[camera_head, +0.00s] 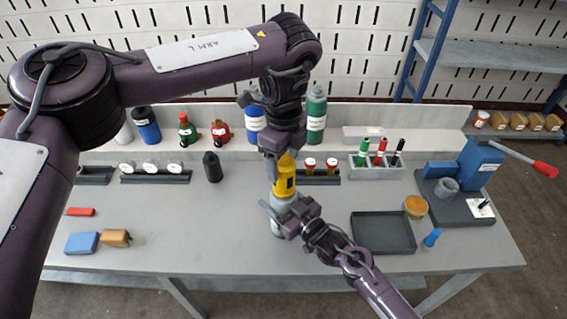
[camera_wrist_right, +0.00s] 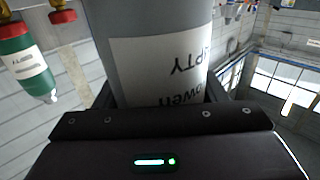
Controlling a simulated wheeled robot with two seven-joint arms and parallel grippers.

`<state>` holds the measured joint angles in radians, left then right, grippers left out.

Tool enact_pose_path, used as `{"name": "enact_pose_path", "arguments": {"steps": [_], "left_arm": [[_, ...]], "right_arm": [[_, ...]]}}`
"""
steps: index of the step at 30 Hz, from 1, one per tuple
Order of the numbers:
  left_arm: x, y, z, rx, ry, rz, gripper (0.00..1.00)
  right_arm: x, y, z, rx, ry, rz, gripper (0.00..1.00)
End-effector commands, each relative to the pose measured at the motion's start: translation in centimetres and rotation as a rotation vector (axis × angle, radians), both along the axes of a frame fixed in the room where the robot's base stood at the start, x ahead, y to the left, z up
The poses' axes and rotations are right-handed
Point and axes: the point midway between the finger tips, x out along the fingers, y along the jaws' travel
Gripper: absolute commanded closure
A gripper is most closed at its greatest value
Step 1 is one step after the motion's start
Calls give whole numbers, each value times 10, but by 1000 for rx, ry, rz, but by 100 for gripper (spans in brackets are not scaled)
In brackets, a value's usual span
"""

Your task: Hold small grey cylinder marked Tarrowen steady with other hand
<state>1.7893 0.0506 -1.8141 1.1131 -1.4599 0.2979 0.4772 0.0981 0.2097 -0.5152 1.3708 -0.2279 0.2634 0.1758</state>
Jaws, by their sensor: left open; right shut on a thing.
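The small grey cylinder (camera_head: 283,200) stands upright at the middle of the bench. In the right wrist view the grey cylinder (camera_wrist_right: 155,22) fills the top, with a white label whose upside-down text includes "owen" and "PTY". My right gripper (camera_head: 285,214) is shut on its body from the front right; its fingers lie on both sides in the wrist view (camera_wrist_right: 165,95). A yellow part with a dark mark (camera_head: 285,180) sits at the cylinder's top. My left gripper (camera_head: 281,160) is open, pointing down right at the yellow part; whether it touches is unclear.
A black bottle (camera_head: 212,167) stands to the left. A marker rack (camera_head: 376,170) is at the back. The front left-middle bench is clear.

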Motion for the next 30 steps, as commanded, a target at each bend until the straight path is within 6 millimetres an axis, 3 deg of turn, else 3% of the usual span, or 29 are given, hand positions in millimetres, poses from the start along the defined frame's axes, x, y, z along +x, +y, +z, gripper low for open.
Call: {"name": "enact_pose_path", "arguments": {"steps": [4,13,25,30], "left_arm": [[0,0,2,1,1,-75,34],[0,0,1,0,1,-478,34],[0,0,1,0,1,-542,34],[0,0,1,0,1,-748,34]], "right_arm": [[0,0,0,-1,1,0,63],[0,0,0,-1,1,0,63],[0,0,0,0,1,0,63],[0,0,0,-1,1,0,63]]}}
